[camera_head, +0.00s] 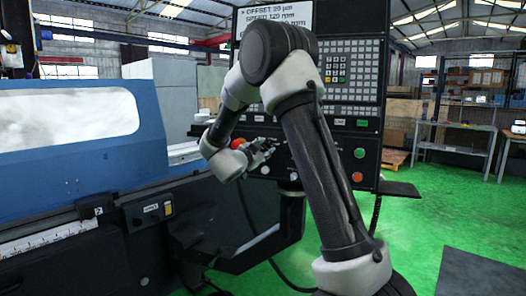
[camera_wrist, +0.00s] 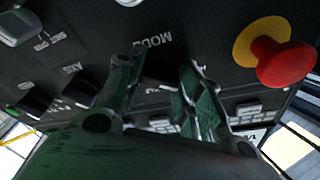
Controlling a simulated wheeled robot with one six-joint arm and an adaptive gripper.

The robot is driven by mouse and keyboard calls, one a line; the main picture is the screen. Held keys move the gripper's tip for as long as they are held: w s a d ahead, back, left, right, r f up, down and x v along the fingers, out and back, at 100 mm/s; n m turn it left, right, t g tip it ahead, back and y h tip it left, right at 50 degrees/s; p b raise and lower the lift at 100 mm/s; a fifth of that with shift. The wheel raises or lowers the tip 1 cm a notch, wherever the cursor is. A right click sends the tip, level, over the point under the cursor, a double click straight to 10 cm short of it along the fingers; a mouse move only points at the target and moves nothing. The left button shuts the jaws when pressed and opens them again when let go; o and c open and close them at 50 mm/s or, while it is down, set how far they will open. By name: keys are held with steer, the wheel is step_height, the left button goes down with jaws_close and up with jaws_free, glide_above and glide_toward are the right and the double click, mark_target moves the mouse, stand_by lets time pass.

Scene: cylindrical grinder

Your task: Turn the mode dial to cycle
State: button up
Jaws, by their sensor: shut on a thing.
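The mode dial (camera_wrist: 158,66) is a dark knob on the black control panel, below the upside-down MODE label (camera_wrist: 150,42) in the wrist view. My gripper (camera_wrist: 157,72) has one finger on each side of the dial and is shut on it. The fingers hide part of the dial and its surrounding marks, so I cannot tell which mode it points to. In the head view my gripper (camera_head: 268,147) is at the lower left of the control panel (camera_head: 352,125), and the dial cannot be made out there.
A red mushroom button (camera_wrist: 283,62) on a yellow collar is right of my gripper in the wrist view. Other black knobs (camera_wrist: 35,102) lie to the left. The blue grinder (camera_head: 75,140) stands left of the panel.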

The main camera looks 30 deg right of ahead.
steer(key=m+g, duration=0.1)
steer(key=m, duration=0.3)
steer(key=shift+m, duration=0.3)
steer(key=m, duration=0.4)
steer(key=shift+g, duration=0.3)
steer(key=m, duration=0.3)
steer(key=m+y, duration=0.1)
steer(key=m, duration=0.2)
steer(key=shift+r+m+g+y, duration=0.15)
steer(key=shift+m+g+y, duration=0.15)
steer(key=shift+m+g, duration=0.1)
steer(key=o, duration=1)
steer(key=v, duration=1.2)
